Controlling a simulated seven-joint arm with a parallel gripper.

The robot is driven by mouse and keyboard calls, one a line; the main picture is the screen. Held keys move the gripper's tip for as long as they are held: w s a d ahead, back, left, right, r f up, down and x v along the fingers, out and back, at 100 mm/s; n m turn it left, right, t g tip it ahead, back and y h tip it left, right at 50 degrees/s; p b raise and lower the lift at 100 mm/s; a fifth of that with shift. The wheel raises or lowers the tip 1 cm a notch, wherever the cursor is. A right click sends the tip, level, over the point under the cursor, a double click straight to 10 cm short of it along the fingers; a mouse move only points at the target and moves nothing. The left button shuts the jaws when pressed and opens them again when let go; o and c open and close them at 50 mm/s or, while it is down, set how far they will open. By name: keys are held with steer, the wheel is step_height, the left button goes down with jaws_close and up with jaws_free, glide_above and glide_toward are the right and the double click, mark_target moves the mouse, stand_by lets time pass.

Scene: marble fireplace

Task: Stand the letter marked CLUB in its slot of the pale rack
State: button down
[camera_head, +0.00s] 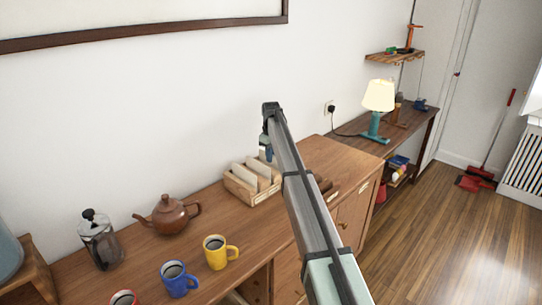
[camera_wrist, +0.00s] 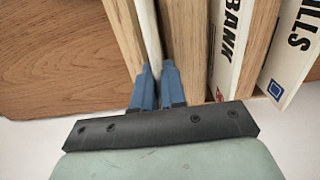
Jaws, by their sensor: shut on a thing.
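The pale wooden rack (camera_head: 268,194) stands on the cabinet top near the wall, with pale upright letters in it. In the wrist view, my gripper (camera_wrist: 151,72) is shut on a thin white letter (camera_wrist: 148,30), seen edge-on. Its face is turned away, so I cannot read whether it says CLUB. The letter shows between two wooden dividers (camera_wrist: 187,40) of the rack; I cannot tell how deep it sits. To its right are a letter marked BANK (camera_wrist: 232,40) and one ending in ILLS (camera_wrist: 298,42). In the head view, my arm partly hides the rack and my gripper (camera_head: 268,152).
A brown teapot (camera_head: 170,216), a French press (camera_head: 100,240), a yellow mug (camera_head: 215,253) and a blue mug (camera_head: 176,279) stand left of the rack. A lamp (camera_head: 378,100) stands on the far desk. Bare wood (camera_wrist: 60,60) lies left of the rack in the wrist view.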

steer(key=c, duration=1.1)
jaws_free()
steer(key=shift+r, duration=0.2)
steer(key=shift+r, duration=4.35)
